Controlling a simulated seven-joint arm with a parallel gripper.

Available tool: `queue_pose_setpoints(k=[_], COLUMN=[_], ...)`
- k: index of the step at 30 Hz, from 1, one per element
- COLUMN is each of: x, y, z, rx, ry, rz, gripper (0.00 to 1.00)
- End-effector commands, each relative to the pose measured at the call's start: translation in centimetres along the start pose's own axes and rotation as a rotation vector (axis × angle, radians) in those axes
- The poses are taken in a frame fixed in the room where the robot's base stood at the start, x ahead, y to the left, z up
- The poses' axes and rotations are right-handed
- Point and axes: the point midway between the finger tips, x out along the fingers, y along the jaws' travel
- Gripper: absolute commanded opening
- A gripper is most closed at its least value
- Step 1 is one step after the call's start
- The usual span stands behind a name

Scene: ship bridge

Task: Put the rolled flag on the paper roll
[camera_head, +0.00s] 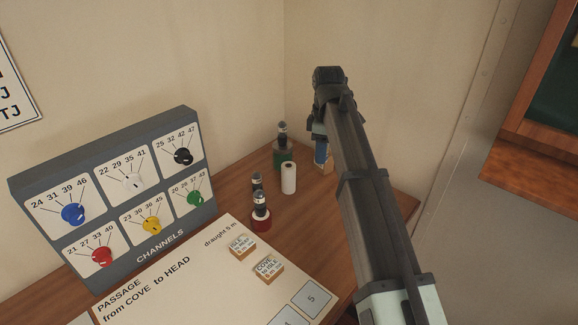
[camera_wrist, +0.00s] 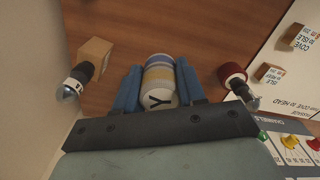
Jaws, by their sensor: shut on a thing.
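The rolled flag (camera_wrist: 159,80) is a short cylinder with white, blue and yellow bands and a letter Y on its near end. My gripper (camera_wrist: 158,88) is shut on it, with a blue finger on each side. In the head view one blue finger of my gripper (camera_head: 321,150) shows beside my arm, above the desk's back right; the flag cannot be made out there. The paper roll (camera_head: 288,177) is a plain white upright cylinder on the desk, left of my gripper in the head view. I cannot make it out in the wrist view.
A dark-handled item stands on a green base (camera_head: 283,156) behind the paper roll; another stands on a red base (camera_head: 261,223) in front. A wooden block (camera_wrist: 96,56) lies near the wall. The channel panel (camera_head: 120,190) and passage board (camera_head: 190,285) fill the left and front.

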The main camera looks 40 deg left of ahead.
Motion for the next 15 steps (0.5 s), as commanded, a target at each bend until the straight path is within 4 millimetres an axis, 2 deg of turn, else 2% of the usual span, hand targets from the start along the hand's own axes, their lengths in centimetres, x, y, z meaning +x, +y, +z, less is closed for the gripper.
queue_pose_setpoints(k=[1, 3, 9, 12, 15], x=[-0.8, -1.7, -4.2, -5.5, -5.6], y=[0.0, -0.3, -0.5, 0.7, 0.8], z=[-2.1, -4.2, -9.3, -10.1, -10.1], rx=[-0.024, -0.047, -0.053, 0.022, 0.100], ry=[0.001, 0.001, 0.000, 0.000, 0.000], rz=[0.001, 0.001, 0.001, 0.001, 0.000], gripper=[0.11, 0.11, 0.11, 0.11, 0.11])
